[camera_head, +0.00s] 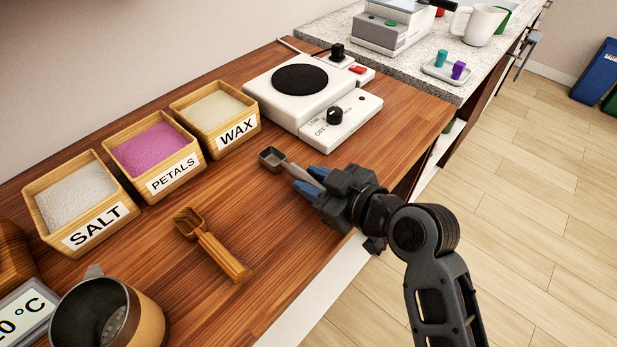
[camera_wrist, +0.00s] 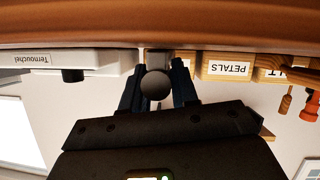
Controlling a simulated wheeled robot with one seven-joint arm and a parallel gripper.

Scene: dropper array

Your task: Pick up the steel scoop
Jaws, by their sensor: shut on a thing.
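The steel scoop (camera_head: 272,159) has a small square metal bowl and a pale handle. It is in front of the hot plate, with its bowl pointing away from my gripper (camera_head: 309,180). My gripper's blue-grey fingers are shut on the scoop's handle, hiding part of it. In the wrist view, the rounded grey end of the scoop (camera_wrist: 156,86) shows between the two dark fingers (camera_wrist: 157,78). I cannot tell whether the scoop touches the table or is slightly above it.
A wooden scoop (camera_head: 212,245) lies left of my gripper. Bins of salt (camera_head: 97,227), petals (camera_head: 173,176) and wax (camera_head: 238,132) stand behind. The white hot plate (camera_head: 300,95) is beyond the scoop. Bare tabletop (camera_head: 290,230) lies between.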

